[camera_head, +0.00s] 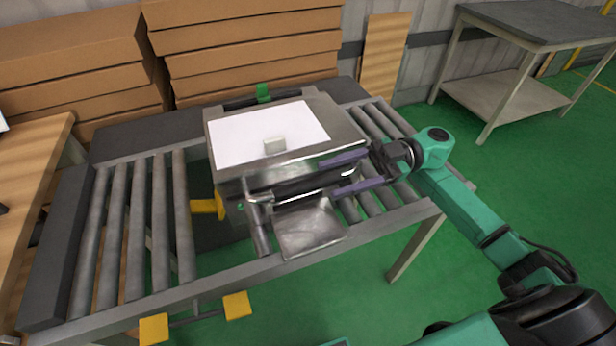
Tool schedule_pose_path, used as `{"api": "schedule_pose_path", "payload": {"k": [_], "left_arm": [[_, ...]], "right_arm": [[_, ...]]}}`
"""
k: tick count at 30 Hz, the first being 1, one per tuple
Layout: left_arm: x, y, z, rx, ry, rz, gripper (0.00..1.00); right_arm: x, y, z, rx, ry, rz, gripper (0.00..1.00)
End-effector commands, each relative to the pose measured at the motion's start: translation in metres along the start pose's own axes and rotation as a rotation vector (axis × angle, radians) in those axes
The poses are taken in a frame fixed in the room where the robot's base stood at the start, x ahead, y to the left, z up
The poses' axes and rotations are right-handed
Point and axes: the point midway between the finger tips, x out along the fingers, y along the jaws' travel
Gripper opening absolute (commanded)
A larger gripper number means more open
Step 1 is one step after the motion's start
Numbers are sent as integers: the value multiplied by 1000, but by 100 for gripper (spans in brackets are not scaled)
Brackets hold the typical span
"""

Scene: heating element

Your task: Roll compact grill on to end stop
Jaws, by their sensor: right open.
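The compact grill (345,126), a metal box with a white sheet and a small pale block on top, sits on the right part of the roller table. A metal tray (309,231) sticks out at its front. My right gripper (331,178) is open at the grill's right front side, its two purple fingers spread; I cannot tell whether they touch it. A dark raised bar (58,250) closes the left end of the rollers and looks like the end stop. My left gripper is not in view.
Bare rollers (134,225) lie left of the grill, with a yellow piece (204,207) in the gap beside it. Yellow pedals (154,329) are below the table's front edge. Stacked cardboard (245,50) stands behind. A grey table (535,22) is at the back right.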

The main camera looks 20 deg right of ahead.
Motion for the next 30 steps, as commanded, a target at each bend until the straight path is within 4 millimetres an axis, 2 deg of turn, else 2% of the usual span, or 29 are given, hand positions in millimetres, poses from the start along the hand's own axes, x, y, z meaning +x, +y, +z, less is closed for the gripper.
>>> {"api": "schedule_pose_path", "payload": {"k": [3,7,11,17,21,22,30], "left_arm": [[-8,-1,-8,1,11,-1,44],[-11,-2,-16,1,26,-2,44],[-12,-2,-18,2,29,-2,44],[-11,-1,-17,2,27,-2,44],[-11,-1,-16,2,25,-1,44],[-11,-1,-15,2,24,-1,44],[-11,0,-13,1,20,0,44]], "right_arm": [[30,0,-4,-3,5,0,61],[51,1,-2,-4,3,1,61],[59,1,-2,-4,2,3,61],[59,1,-1,-4,1,3,61],[59,1,-1,-4,1,3,7],[59,1,-1,-4,1,3,0],[59,1,-1,-5,1,3,0]]}}
